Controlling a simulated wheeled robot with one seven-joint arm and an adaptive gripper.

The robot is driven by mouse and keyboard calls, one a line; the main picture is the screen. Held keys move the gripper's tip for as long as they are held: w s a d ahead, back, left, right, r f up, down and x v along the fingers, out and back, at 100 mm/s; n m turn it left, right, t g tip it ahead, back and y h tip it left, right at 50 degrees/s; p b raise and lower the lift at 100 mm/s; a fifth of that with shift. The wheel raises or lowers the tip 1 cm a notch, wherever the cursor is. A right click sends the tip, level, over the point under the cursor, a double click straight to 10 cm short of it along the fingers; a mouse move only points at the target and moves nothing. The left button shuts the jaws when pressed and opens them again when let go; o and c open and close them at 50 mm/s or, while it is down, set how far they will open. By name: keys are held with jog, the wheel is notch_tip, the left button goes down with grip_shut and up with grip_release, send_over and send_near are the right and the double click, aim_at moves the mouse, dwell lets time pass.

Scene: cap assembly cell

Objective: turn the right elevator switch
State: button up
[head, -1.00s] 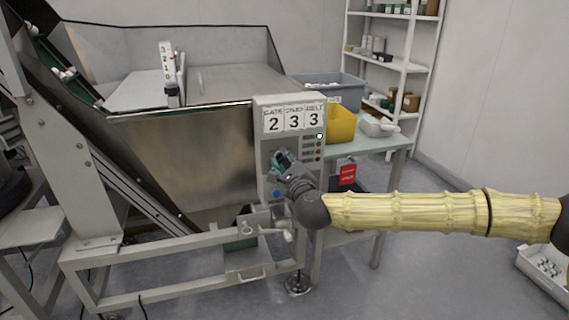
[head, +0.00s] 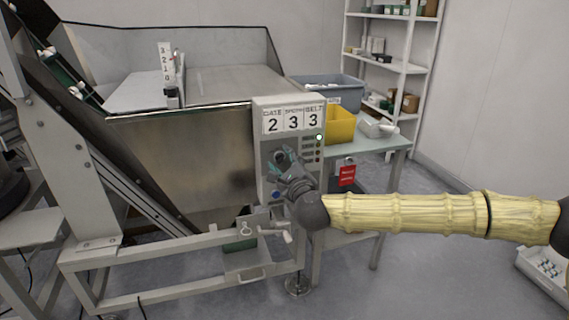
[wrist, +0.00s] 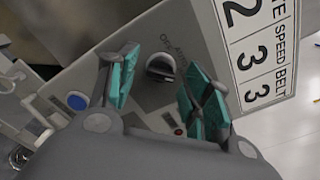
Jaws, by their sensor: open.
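The grey control panel (head: 289,141) stands on the right side of the steel hopper and carries cards reading 2, 3, 3. A black rotary switch (wrist: 160,68) sits on the panel face, with a small label beside it that is too blurred to read fully. The switch also shows in the head view (head: 279,157). My gripper (head: 287,163) is in front of the panel. In the wrist view its teal fingers (wrist: 162,72) are spread open, one on each side of the switch, with visible gaps and no hold on it.
A blue button (wrist: 77,100) and a small red button (wrist: 178,131) are also on the panel. A column of small lamps (head: 319,147) runs down its right side. A yellow bin (head: 341,125) and a grey tub (head: 335,92) stand on the table behind. A red tag (head: 347,176) hangs nearby.

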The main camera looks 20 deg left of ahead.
jog(key=v, duration=1.2)
jog(key=s+d+f+n+g, duration=0.1)
jog(key=s+f+n+g, duration=0.3)
jog(key=f, duration=0.6)
jog(key=s+f+n+g+h, duration=0.1)
jog(key=s+f+n, duration=0.1)
jog(key=s+f, duration=0.65)
jog(key=s+d+f+n+g, duration=0.1)
jog(key=s+f+n+g, duration=0.2)
jog(key=f, duration=0.8)
jog(key=s+d+f+n+g+h, duration=0.3)
jog(key=s+d+f+n, duration=0.2)
jog(key=s+d+f, duration=0.65)
jog(key=s+d+f+n+g+h, duration=0.1)
jog(key=s+d+f+n+h, duration=0.2)
jog(key=d, duration=0.6)
jog(key=s+d+f+n+g+h, duration=0.1)
jog(key=s+d+f+g, duration=0.15)
jog(key=s+d, duration=0.4)
jog(key=s+d+f+n+g+h, duration=0.1)
jog(key=s+d+f+n+h, duration=0.15)
jog(key=d, duration=0.75)
notch_tip(320, 180, up, 24)
jog(key=p, duration=2.4)
jog(key=shift+w+r+p, duration=0.15)
jog(key=shift+w+p, duration=0.1)
jog(key=shift+p, duration=0.15)
